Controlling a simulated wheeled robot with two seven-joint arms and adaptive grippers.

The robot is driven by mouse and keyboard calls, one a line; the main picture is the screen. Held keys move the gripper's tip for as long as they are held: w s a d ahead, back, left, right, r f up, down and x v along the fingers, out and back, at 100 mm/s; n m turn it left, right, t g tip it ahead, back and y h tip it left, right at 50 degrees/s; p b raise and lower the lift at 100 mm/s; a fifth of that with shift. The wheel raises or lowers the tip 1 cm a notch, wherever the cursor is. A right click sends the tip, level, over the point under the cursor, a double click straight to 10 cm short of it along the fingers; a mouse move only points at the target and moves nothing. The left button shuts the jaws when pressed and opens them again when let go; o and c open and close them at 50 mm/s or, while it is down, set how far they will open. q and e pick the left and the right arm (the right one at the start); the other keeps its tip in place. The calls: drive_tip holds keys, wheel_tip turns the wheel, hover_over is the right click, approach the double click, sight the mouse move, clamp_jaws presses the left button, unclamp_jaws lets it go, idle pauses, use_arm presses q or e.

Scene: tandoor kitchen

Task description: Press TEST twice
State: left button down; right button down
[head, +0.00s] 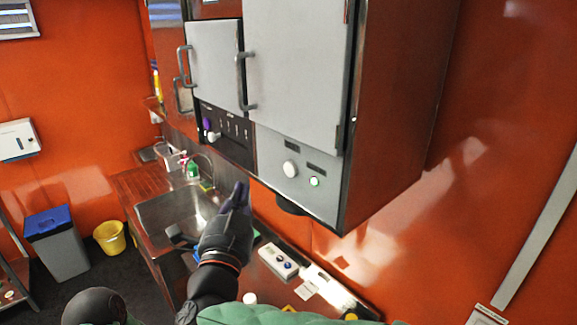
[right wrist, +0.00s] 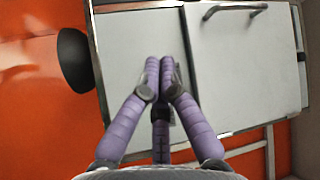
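A grey control panel (head: 270,160) sits low on the wall cabinet. It carries a green-lit round button (head: 314,182) and a white round knob (head: 291,168), with small dark labels above them that I cannot read. I cannot tell which control is TEST. My right gripper (head: 240,192) is below and left of this panel, pointing up, and looks apart from it in the head view. In the right wrist view its purple fingers (right wrist: 160,66) are closed together with nothing seen between them, in front of the grey panel (right wrist: 128,50). The button is not visible there. My left gripper is not in view.
A dark panel (head: 240,150) with a purple-lit knob adjoins on the left. A dark round part (head: 290,208) hangs under the cabinet. Below are a sink (head: 165,212), a white device (head: 278,261) and small items on the counter. Orange wall lies to the right.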

sight(284, 166)
drive_tip(key=w+d+b, duration=0.1)
drive_tip(key=w+d, duration=0.4)
drive_tip(key=d, duration=0.2)
idle(0.6)
drive_tip(key=shift+w+d, duration=0.1)
drive_tip(key=shift+d, duration=0.1)
idle(1.2)
drive_tip(key=shift+w+d+b, duration=0.25)
drive_tip(key=shift+b, duration=0.1)
drive_tip(key=shift+w+d, duration=0.25)
drive_tip(key=shift+d, duration=0.1)
idle(0.8)
drive_tip(key=shift+a, duration=0.1)
drive_tip(key=shift+s+a, duration=0.5)
drive_tip(key=shift+a, duration=0.1)
